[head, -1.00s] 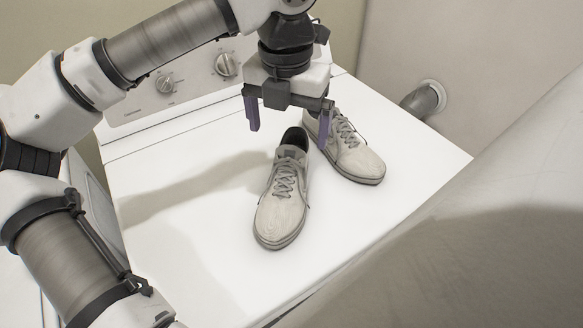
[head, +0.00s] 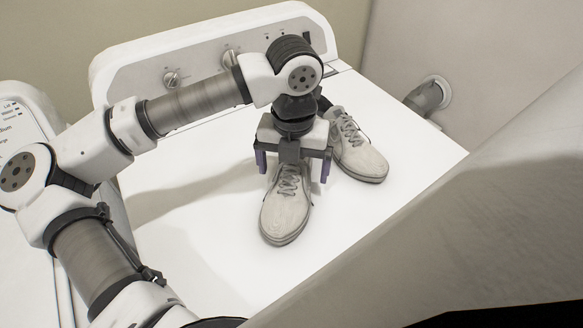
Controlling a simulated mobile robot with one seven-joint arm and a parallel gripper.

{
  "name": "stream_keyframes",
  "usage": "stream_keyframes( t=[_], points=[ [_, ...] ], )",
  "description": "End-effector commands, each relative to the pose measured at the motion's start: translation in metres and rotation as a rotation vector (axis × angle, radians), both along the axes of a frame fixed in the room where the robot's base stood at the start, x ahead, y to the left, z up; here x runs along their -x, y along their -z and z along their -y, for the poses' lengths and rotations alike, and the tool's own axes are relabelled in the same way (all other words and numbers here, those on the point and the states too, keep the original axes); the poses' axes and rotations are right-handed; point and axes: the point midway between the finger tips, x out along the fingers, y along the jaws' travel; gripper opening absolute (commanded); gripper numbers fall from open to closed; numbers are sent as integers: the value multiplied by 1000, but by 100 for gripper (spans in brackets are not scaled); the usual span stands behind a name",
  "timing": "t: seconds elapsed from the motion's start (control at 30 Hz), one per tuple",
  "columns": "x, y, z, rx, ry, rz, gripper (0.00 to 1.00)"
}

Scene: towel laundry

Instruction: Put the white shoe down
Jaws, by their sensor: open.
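Two whitish lace-up shoes stand on the white machine top (head: 215,245), soles down, side by side. The left shoe (head: 285,215) points toward me, and its heel end is hidden behind my gripper. The right shoe (head: 358,152) is a little farther back, angled to the right, partly covered by my gripper and wrist. My gripper (head: 293,168) is open and points down at the heel end of the left shoe. One purple finger shows on each side of that shoe. I cannot tell whether the fingers touch it.
A control panel with knobs (head: 172,78) rises along the back of the machine. A grey pipe fitting (head: 428,97) sticks out of the wall at the right. Another white appliance (head: 22,120) stands at the left. The machine top left of the shoes is clear.

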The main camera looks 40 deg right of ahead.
Motion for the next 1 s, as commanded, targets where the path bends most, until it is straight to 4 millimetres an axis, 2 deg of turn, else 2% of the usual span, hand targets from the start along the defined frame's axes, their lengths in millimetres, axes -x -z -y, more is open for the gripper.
stream_keyframes(
  t=[0.3, 0.57, 1.0],
  points=[
    [3, 36, -3, 1, 0, -2, 96],
    [3, 38, -3, 0, 0, 0, 94],
    [2, 38, -3, 1, 0, 1, 37]
  ],
)
